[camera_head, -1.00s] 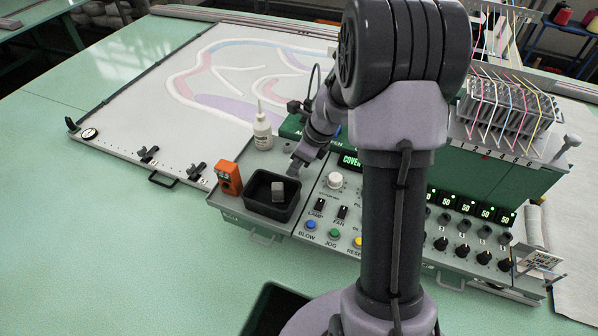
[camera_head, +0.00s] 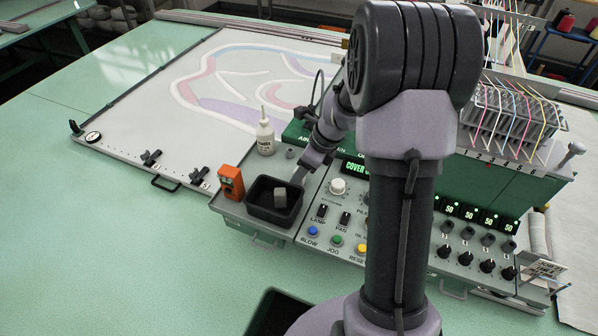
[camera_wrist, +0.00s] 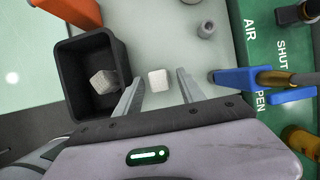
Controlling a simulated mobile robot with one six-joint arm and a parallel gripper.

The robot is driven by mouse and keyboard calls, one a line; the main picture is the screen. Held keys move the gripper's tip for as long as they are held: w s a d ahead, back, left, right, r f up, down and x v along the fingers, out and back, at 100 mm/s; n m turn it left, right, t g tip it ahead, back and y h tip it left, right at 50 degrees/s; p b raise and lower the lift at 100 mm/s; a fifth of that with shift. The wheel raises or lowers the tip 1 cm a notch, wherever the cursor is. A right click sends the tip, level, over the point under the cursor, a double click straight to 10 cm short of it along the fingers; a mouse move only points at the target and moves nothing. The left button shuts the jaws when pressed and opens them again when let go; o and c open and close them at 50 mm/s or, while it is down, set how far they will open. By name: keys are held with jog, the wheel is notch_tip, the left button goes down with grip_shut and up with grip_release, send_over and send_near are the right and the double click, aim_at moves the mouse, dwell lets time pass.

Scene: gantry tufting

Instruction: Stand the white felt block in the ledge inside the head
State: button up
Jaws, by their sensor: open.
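A small white block (camera_wrist: 160,79), which looks like the white felt block, lies on the pale grey console top in the wrist view. My gripper (camera_wrist: 161,72) is open, with one finger on each side of the block and a visible gap on both sides. I cannot tell how far the fingertips are above the surface. In the head view my gripper (camera_head: 299,178) is just right of the black tray, and the white block cannot be made out there. The ledge inside the head is not in view.
The black tray (camera_head: 262,217) holds a grey block (camera_wrist: 103,82). An orange box (camera_head: 231,182), a white bottle (camera_head: 264,135) and a small grey knob-like piece (camera_wrist: 206,30) stand nearby. A blue-handled valve (camera_wrist: 240,78) is close right of my gripper. The green housing (camera_wrist: 262,30) is beyond.

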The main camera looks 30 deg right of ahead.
jog(key=p+v, duration=0.2)
jog(key=v, duration=0.8)
jog(key=s+a+r+n+t, duration=0.1)
jog(key=s+a+r+n, duration=0.5)
jog(key=a+n, duration=0.25)
jog(key=s+a+r+n, duration=0.6)
jog(key=a+n, duration=0.1)
jog(key=a, duration=0.2)
jog(key=s+a+n+t, duration=0.1)
jog(key=s+a+n, duration=0.2)
jog(key=s+n, duration=0.5)
notch_tip(320, 180, down, 15)
jog(key=b, duration=1.5)
jog(key=shift+r+h, duration=0.2)
jog(key=shift+h, duration=0.2)
jog(key=shift+o, duration=0.5)
jog(key=shift+w+a+n, duration=0.1)
jog(key=shift+a+n, duration=0.05)
jog(key=shift+n, duration=0.1)
